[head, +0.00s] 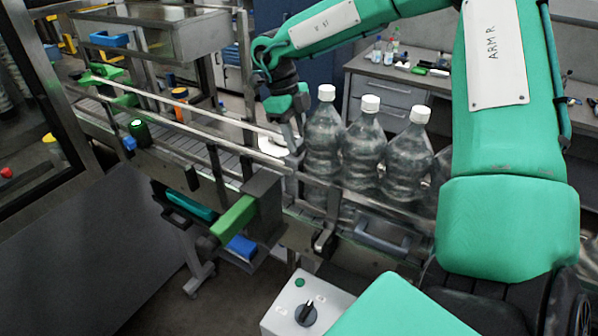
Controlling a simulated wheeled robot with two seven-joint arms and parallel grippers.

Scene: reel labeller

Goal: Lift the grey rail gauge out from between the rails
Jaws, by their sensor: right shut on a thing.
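My right gripper (291,138) reaches in from the upper right and points down at the conveyor, just left of the first bottle. It is shut on the grey rail gauge (292,154), a small light-grey piece mostly hidden by the fingers. The gauge sits at the guide rails; I cannot tell whether it touches them or is clear of them. The rails (215,143) run along the conveyor (170,133) from upper left to lower right. My left gripper is not in view.
Several clear bottles with white caps (369,104) stand on the line right of the gripper. A bracket with green (233,217) and blue blocks hangs on the near side. A control box with a black knob (306,313) stands in front. A workbench (398,80) is behind.

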